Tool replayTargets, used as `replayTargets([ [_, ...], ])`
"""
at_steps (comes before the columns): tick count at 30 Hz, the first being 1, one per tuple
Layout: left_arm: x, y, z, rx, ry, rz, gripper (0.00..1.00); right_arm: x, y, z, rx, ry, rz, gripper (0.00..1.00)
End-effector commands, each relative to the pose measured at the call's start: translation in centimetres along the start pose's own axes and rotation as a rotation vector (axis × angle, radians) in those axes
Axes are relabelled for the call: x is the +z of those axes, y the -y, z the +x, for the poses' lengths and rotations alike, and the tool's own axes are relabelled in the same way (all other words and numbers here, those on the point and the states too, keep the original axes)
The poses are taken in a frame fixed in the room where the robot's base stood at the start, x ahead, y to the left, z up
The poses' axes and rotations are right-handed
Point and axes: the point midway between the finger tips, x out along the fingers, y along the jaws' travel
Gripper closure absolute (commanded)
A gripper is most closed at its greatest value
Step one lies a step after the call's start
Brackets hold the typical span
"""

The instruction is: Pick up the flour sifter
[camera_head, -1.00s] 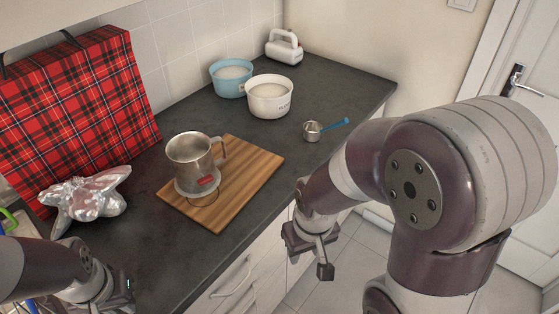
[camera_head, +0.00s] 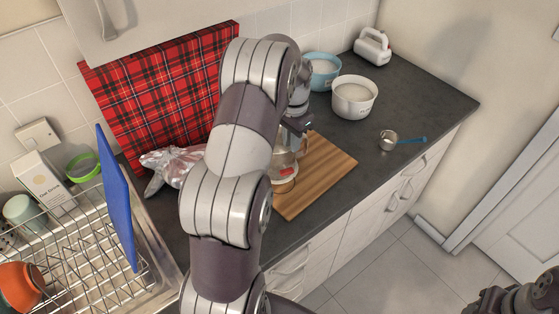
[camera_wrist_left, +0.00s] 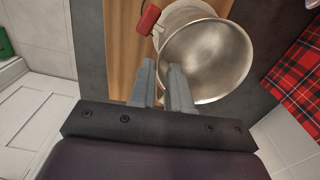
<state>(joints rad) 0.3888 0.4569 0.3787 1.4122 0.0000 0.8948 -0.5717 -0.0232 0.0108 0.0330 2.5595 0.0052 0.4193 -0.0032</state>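The wooden board (camera_head: 325,180) lies on the dark counter (camera_head: 425,100). Behind are a blue pot (camera_head: 322,72), a white pot (camera_head: 353,99) and a white mixer (camera_head: 372,46). A measuring cup (camera_head: 389,141) lies right. A plaid bag (camera_head: 160,95) and dish rack (camera_head: 75,250) are left.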

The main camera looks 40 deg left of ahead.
Motion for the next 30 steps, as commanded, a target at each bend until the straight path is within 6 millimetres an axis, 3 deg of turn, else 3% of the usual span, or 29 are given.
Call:
replayTargets([
  [6, 0.4, 0.0, 3.0, 0.003, 0.004, -0.001, 0.83, -0.2, 0.0, -2.3, 0.000, 0.001, 0.000, 0.46],
  [11, 0.3, 0.0, 5.2, 0.000, 0.001, -0.001, 0.83, -0.2, 0.0, -2.4, 0.000, 0.001, 0.000, 0.46],
  [17, 0.3, 0.0, 5.4, 0.000, -0.001, -0.001, 0.83, -0.2, 0.0, -2.3, 0.000, 0.001, 0.000, 0.46],
  [18, 0.3, 0.0, 5.4, 0.000, -0.001, -0.001, 0.96, -0.2, 0.0, -2.3, 0.000, 0.001, 0.000, 0.46],
  [19, 0.3, 0.0, 5.4, 0.000, -0.001, -0.001, 1.00, -0.2, 0.0, -2.3, 0.000, 0.001, 0.000, 0.46],
  [30, 0.3, 0.0, 5.4, 0.000, 0.000, -0.001, 1.00, -0.2, 0.0, -2.3, 0.000, 0.001, 0.000, 0.46],
])
